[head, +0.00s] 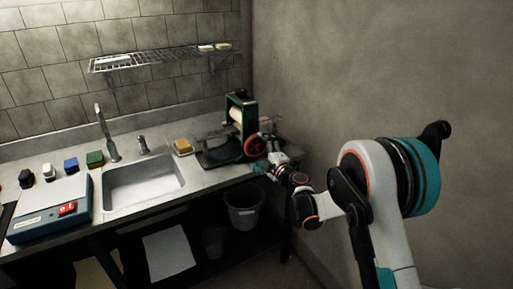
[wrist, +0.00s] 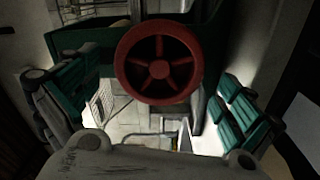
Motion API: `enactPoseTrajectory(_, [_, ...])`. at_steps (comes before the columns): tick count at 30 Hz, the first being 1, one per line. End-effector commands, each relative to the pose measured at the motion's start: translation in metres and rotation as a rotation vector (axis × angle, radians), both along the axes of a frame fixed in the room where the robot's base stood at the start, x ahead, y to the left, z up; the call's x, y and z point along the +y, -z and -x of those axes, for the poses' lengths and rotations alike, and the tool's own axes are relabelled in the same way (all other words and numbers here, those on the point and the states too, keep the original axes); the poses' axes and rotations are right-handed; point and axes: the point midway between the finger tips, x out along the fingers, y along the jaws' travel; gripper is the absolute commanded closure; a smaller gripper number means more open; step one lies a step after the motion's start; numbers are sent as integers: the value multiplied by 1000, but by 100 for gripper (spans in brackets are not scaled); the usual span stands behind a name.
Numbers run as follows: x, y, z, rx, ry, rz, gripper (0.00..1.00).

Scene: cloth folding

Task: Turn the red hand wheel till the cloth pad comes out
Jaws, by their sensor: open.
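The red hand wheel (head: 254,147) is on the front of a dark green machine (head: 240,97) with a pale roller, at the right end of the counter. In the wrist view the wheel (wrist: 158,69) faces me, round and spoked, in the upper middle. My gripper (head: 262,167) is just in front of and below the wheel. In the wrist view its teal-padded fingers (wrist: 155,100) are spread wide, one on each side of the wheel, with gaps between them and the rim. I cannot make out a cloth pad.
A yellow sponge-like block (head: 183,146) lies left of the machine, beside the sink (head: 143,184). A blue-grey box with a red switch (head: 67,208) stands farther left. A wall (head: 380,70) rises close on the right. A bin (head: 244,208) stands below the counter.

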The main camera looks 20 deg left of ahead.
Motion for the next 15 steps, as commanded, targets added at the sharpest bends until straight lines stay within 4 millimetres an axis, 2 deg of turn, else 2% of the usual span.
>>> enactPoseTrajectory(3, [-22, 0, 16, 0, 3, 0, 0])
enactPoseTrajectory(9, [-50, 0, 41, 0, 3, 1, 0])
enactPoseTrajectory(15, [-66, 0, 55, 0, 2, 0, 0])
